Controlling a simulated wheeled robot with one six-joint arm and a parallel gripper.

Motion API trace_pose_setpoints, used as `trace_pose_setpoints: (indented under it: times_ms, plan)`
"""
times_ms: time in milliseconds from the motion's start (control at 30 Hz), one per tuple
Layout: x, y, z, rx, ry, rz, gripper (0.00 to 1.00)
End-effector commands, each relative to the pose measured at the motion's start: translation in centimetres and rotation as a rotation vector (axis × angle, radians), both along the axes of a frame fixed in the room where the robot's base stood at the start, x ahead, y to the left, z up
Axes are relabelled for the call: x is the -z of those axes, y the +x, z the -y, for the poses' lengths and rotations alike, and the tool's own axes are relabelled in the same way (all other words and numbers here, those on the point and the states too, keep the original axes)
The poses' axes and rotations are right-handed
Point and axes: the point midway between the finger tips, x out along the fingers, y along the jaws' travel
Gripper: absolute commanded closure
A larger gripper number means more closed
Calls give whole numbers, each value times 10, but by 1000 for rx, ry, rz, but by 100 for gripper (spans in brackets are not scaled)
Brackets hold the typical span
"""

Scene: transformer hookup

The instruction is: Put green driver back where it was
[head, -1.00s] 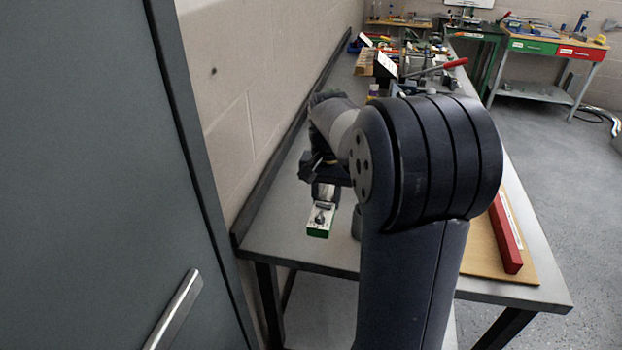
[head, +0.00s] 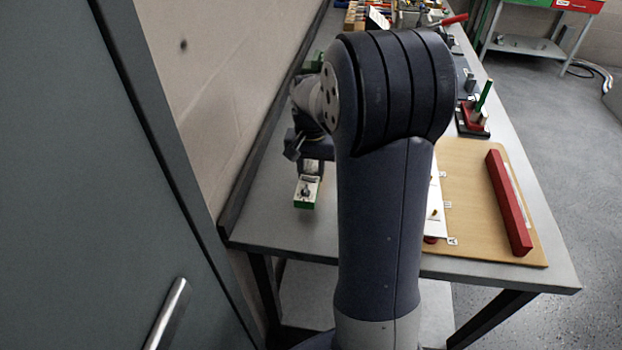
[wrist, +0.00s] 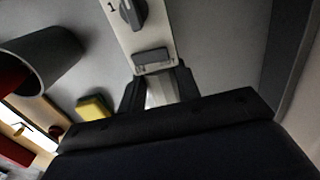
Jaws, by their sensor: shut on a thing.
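My gripper (head: 309,160) is low over the left part of the bench, partly hidden by my arm. It is shut on a small white box with a green end (head: 307,191). In the wrist view the white box (wrist: 140,28), with a dark knob and a "1", runs out from between my fingers (wrist: 160,90). Whether the box touches the bench is unclear. A thin green upright piece (head: 484,96) stands by a red block on a dark base at the bench's right edge. I cannot tell whether it is the green driver.
A tan board (head: 470,165) with a red bar (head: 508,203) and white sheet lies right of my arm. In the wrist view a grey cylinder (wrist: 60,55) and yellow block (wrist: 93,107) are left of my fingers. The wall (head: 215,90) borders the bench's left; bare bench (head: 265,215) lies near its front-left corner.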

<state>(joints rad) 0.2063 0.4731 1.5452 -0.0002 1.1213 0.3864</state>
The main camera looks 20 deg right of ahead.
Motion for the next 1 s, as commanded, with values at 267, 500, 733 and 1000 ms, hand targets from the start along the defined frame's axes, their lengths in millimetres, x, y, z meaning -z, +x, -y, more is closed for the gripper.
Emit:
trace_pose_setpoints:
  times_ms: [267, 500, 733, 1000]
  plan:
    - [33, 0, 0, 0, 1, -1, 100]
    - [34, 0, 0, 0, -1, 1, 100]
    - [38, -1, 0, 0, 0, -1, 64]
    - [38, -1, 0, 0, 0, -2, 47]
